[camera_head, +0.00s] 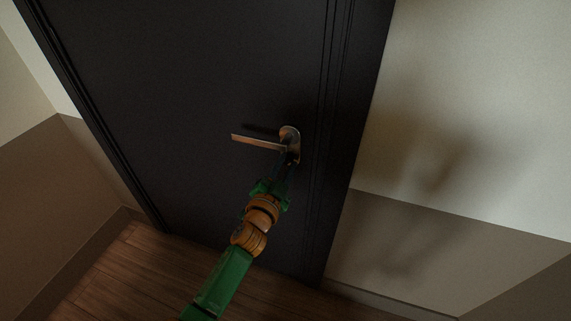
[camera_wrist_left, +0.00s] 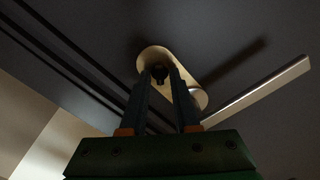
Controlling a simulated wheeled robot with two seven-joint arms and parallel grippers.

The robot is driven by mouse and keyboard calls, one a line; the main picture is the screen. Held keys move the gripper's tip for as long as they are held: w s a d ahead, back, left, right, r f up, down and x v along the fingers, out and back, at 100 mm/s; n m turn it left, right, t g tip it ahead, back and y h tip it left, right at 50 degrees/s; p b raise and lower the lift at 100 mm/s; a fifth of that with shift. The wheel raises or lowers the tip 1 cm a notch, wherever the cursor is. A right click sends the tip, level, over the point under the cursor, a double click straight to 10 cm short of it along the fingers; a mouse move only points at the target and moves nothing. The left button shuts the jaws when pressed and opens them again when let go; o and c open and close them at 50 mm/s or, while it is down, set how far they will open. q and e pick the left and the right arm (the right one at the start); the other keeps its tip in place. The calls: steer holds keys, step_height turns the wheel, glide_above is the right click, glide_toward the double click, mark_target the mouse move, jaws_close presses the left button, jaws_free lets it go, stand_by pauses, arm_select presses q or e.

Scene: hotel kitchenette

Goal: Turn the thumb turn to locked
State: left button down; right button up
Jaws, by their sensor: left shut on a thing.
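The dark door (camera_head: 190,90) carries a brass-coloured oval plate (camera_head: 289,132) with a lever handle (camera_head: 258,142) pointing left. The plate also shows in the left wrist view (camera_wrist_left: 150,55), with the lever (camera_wrist_left: 262,90) reaching to the upper right. The small dark thumb turn (camera_wrist_left: 160,73) sits at one end of the plate, between my fingertips. My left gripper (camera_head: 290,157) reaches up to the lower part of the plate and is shut on the thumb turn. In the head view the gripper hides the thumb turn. The turn's exact angle is hard to tell. My right gripper is out of view.
The dark door frame (camera_head: 345,120) runs close to the right of the plate, with a pale wall (camera_head: 480,120) beyond it. The lever stands out near my left gripper. The wooden floor (camera_head: 130,275) in front of the door is clear where it shows.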

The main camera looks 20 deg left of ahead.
arm_select(q)
steer(key=m, duration=0.5)
steer(key=shift+m, duration=0.3)
steer(key=m, duration=0.4)
steer(key=shift+m, duration=0.4)
steer(key=c, duration=0.7)
jaws_free()
steer(key=shift+o, duration=0.2)
steer(key=shift+f, duration=0.1)
steer(key=s, duration=0.7)
